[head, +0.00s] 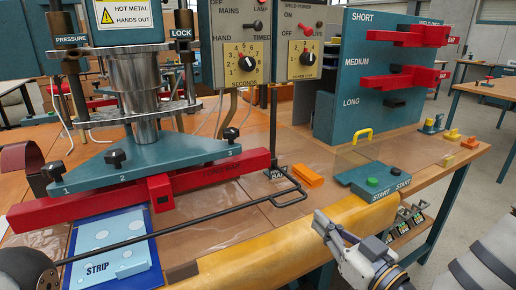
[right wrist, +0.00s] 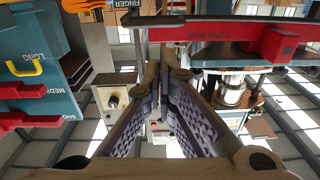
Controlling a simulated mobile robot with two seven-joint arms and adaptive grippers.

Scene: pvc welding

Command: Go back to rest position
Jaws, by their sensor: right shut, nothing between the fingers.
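My right gripper (head: 322,222) shows in the lower middle of the head view, its arm coming in from the lower right. It is in front of the padded yellow front edge of the table and apart from the start box. In the right wrist view its two fingers (right wrist: 165,72) come together at the tips, shut with nothing between them. My left gripper does not show in the head view.
The welding press with its red tool bar (head: 225,173) stands at the left, above a blue strip plate (head: 115,262). A black bar handle (head: 180,232) crosses in front. The teal start box (head: 372,182) and tool rack (head: 353,105) are at the right.

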